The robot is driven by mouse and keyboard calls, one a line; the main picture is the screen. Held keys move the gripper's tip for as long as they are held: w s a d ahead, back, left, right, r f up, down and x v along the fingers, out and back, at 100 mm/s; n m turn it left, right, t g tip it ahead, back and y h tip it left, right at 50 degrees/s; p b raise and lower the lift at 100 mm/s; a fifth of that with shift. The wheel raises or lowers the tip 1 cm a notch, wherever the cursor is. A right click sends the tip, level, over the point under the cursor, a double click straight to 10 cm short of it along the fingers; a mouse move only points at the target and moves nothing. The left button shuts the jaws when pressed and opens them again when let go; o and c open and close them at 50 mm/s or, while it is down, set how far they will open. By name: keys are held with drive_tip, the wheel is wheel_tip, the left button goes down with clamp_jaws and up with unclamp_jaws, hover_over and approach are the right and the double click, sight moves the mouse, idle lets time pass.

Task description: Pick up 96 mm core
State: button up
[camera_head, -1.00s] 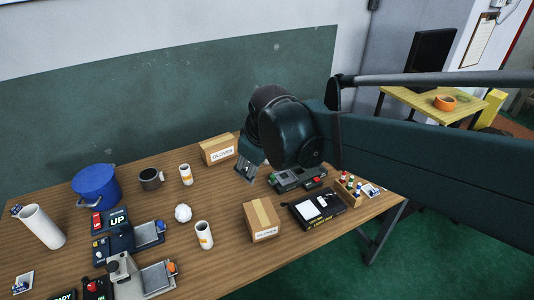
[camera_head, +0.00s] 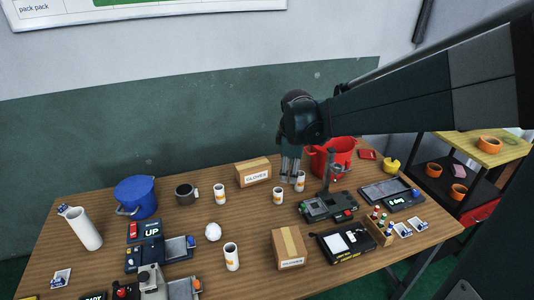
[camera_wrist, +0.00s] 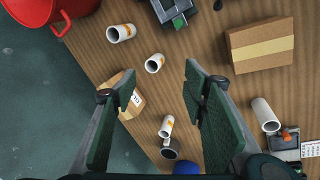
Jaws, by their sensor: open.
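Several white cores with orange labels stand on the table; I cannot read their sizes. In the head view one is near the red bucket (camera_head: 300,184), a shorter one just left of it (camera_head: 278,196), one by the mug (camera_head: 219,195) and one in front (camera_head: 231,258). The wrist view shows these as the upper core (camera_wrist: 121,33), the short core (camera_wrist: 154,63), the lower core (camera_wrist: 166,127) and the right core (camera_wrist: 264,114). My gripper (camera_head: 291,178) points down, open and empty, above the first two; its fingers also show in the wrist view (camera_wrist: 151,84).
A red bucket (camera_head: 331,158) stands behind right of my gripper. Gloves boxes stand behind (camera_head: 253,173) and in front (camera_head: 289,248). A device with a post (camera_head: 328,206) is close on the right. A mug (camera_head: 186,194) and blue bucket (camera_head: 136,197) are left.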

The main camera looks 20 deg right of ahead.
drive_tip(key=w+d+f+n+g+p, duration=0.1)
drive_tip(key=w+d+f+n+p, duration=0.1)
drive_tip(key=w+d+f+n, duration=0.45)
drive_tip(key=n+g+p, duration=0.1)
drive_tip(key=g+p, duration=0.1)
hover_over(301, 175)
drive_tip(key=s+a, duration=0.2)
wheel_tip(301, 175, down, 7)
drive_tip(key=shift+w+d+f+n, duration=0.25)
drive_tip(key=shift+d+f+n, duration=0.15)
drive_tip(key=shift+f, duration=0.4)
drive_tip(key=shift+f, duration=0.1)
drive_tip(key=shift+d+f, duration=0.2)
drive_tip(key=shift+f, duration=1)
drive_tip(key=shift+w+d+f+b, duration=0.15)
drive_tip(key=shift+f+b, duration=0.75)
drive_tip(key=shift+f, duration=1.7)
drive_tip(key=shift+c, duration=0.4)
